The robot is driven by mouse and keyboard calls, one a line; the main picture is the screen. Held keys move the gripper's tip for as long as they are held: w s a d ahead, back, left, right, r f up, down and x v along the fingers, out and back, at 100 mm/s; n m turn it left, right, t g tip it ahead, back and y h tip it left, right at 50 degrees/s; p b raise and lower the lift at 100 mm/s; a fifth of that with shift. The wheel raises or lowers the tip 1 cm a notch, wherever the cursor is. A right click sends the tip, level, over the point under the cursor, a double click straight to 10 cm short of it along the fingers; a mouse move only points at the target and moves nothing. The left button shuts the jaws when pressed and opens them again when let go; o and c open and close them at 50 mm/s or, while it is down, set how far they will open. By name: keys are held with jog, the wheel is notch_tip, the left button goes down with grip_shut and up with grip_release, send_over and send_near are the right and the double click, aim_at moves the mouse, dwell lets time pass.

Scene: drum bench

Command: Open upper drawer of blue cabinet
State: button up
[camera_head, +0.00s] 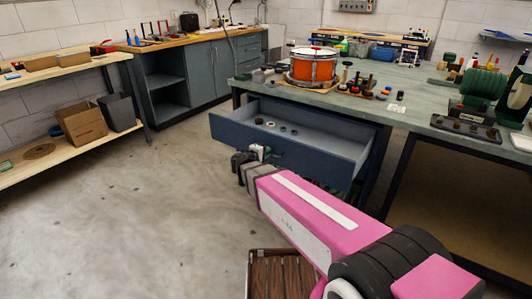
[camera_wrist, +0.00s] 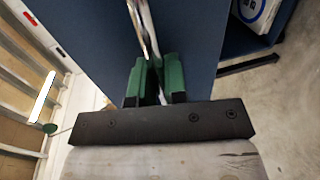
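The blue cabinet's upper drawer (camera_head: 310,158) is pulled well out from under the green-topped bench in the head view, and its inside shows a few small round parts. My gripper (camera_head: 262,152) is at the outer face of the drawer front, left of its middle. In the wrist view my gripper's green fingers (camera_wrist: 156,80) stand on both sides of a thin metal handle (camera_wrist: 143,30) on the blue drawer front (camera_wrist: 200,50) and appear closed on it. The handle's far end and the cabinet below are mostly hidden.
The bench top (camera_head: 262,88) carries an orange drum (camera_head: 313,68), tools and green machines. A wooden slatted crate (camera_head: 280,270) is at the bottom, near my arm. A wooden shelf (camera_head: 60,150) with cardboard boxes stands left. The floor (camera_head: 160,210) between is clear.

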jog(key=o, duration=0.3)
jog(key=v, duration=1)
jog(key=shift+s+a, duration=0.2)
jog(key=shift+s, duration=0.1)
jog(key=s+d+f+m+g+y, duration=0.3)
jog(key=d+f+g, duration=0.1)
jog(key=d, duration=0.4)
jog(key=s+d+f+m+g+y, duration=0.3)
jog(key=d+f+m+g, duration=0.1)
jog(key=d, duration=0.4)
jog(key=s+d+f+m+g+y, duration=0.3)
jog(key=d+f+g, duration=0.1)
jog(key=d, duration=0.4)
jog(key=shift+f+m+g, duration=0.3)
jog(key=shift+f+m, duration=0.1)
jog(key=shift+f, duration=0.25)
